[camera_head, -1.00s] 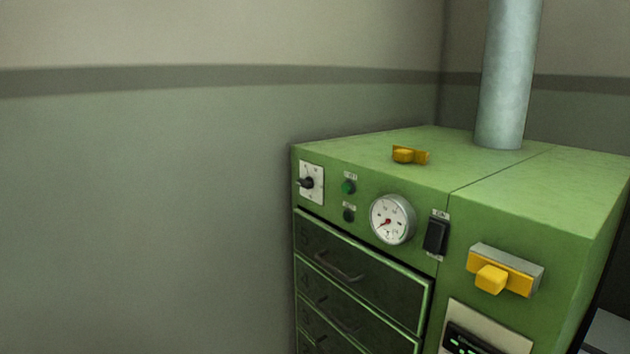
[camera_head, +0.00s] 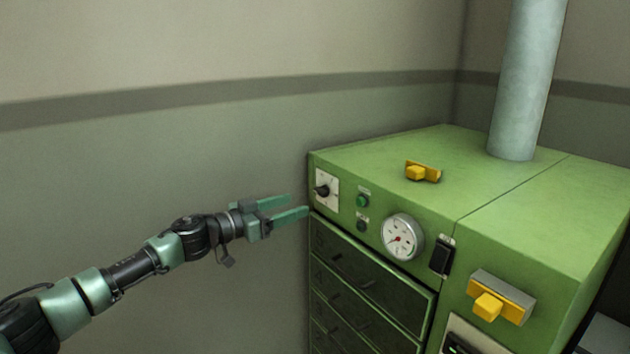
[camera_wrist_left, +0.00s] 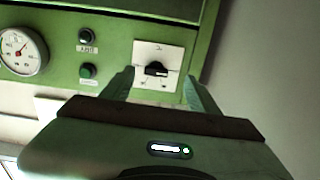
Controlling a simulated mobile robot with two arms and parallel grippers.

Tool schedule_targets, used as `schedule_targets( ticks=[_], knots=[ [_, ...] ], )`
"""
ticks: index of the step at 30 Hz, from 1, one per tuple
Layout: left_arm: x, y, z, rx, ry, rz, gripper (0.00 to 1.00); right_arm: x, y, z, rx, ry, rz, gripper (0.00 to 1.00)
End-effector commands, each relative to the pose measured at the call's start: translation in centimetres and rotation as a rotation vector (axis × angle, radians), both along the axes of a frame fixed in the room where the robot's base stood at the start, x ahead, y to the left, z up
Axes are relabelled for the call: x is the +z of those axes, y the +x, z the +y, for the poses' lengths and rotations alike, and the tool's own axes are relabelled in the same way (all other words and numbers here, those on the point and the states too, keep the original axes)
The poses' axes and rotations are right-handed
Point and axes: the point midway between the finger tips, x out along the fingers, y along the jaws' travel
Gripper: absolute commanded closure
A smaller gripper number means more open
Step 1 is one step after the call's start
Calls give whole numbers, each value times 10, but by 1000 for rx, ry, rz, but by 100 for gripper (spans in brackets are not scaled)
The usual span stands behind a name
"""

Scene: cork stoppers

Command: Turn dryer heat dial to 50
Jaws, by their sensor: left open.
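The heat dial (camera_head: 322,190) is a black knob on a white plate at the upper left of the green dryer's front. In the left wrist view the black dial (camera_wrist_left: 156,69) lies between my fingers in the picture; its marks are too small to read. My left gripper (camera_head: 298,206) is open and empty, just left of the dryer (camera_head: 480,180) and slightly below the dial's plate. It also shows in the left wrist view (camera_wrist_left: 160,84), upside down to the panel. I see no contact with the dial. My right gripper is not in view.
A round white gauge (camera_head: 402,238), a green button (camera_head: 362,200), a dark button (camera_head: 361,224) and a black switch (camera_head: 442,256) sit right of the dial. Drawers (camera_head: 370,284) with handles are below. Left of the dryer is bare wall.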

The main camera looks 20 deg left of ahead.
Motion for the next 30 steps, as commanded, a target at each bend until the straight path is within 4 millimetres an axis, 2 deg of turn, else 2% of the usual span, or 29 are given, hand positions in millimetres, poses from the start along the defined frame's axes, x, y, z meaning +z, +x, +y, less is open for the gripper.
schedule_targets(
  ticks=[1, 4, 18, 30],
  knots=[
    [13, -3, 1, -11, 0, 0, 40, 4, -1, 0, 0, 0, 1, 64],
    [21, -4, -3, -25, -7, 4, 40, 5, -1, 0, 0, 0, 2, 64],
    [23, 48, -42, -23, -10, 3, 40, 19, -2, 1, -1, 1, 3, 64],
    [21, 56, -49, -22, -8, 4, 40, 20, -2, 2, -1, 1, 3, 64]
  ],
)
